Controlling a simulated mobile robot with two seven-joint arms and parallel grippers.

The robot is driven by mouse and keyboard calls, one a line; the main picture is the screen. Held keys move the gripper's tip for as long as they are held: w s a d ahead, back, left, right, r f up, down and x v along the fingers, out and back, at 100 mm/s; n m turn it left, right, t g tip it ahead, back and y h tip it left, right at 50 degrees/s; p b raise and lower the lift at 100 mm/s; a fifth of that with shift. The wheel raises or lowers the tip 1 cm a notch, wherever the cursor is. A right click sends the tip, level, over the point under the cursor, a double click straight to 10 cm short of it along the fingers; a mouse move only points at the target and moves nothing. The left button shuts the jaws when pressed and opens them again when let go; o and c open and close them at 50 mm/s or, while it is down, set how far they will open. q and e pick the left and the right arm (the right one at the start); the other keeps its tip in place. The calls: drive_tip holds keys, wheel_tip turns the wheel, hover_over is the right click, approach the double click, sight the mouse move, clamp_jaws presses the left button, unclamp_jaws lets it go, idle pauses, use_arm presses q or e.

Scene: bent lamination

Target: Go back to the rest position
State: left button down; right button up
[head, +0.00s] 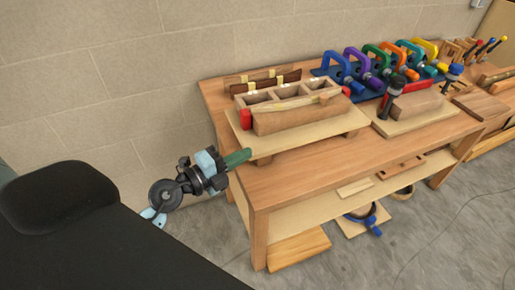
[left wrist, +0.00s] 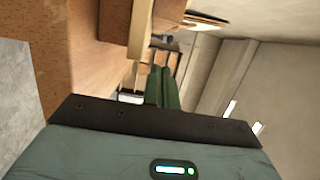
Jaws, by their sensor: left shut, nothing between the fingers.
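My left gripper (head: 238,158) reaches in from the left in the head view, with green fingers at the left end of the wooden workbench (head: 290,188). Its fingers are shut together with nothing between them; they also show in the left wrist view (left wrist: 162,88). The fingertips are close to the near left edge of a light board (head: 285,146) on the bench; I cannot tell whether they touch it. On that board stands a wooden form (head: 290,118) with a curved strip along its top and red clamp ends at its sides. My right gripper is not in view.
A row of coloured clamps (head: 385,60) stands at the back of the bench. A second board (head: 415,118) holds a block with upright dark clamps. A lower shelf (head: 340,200) holds wood pieces. A block wall (head: 120,80) is behind; grey floor (head: 440,220) lies open at front right.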

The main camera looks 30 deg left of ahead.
use_arm(q)
drive_tip(key=v, duration=0.4)
drive_tip(key=shift+s, duration=0.1)
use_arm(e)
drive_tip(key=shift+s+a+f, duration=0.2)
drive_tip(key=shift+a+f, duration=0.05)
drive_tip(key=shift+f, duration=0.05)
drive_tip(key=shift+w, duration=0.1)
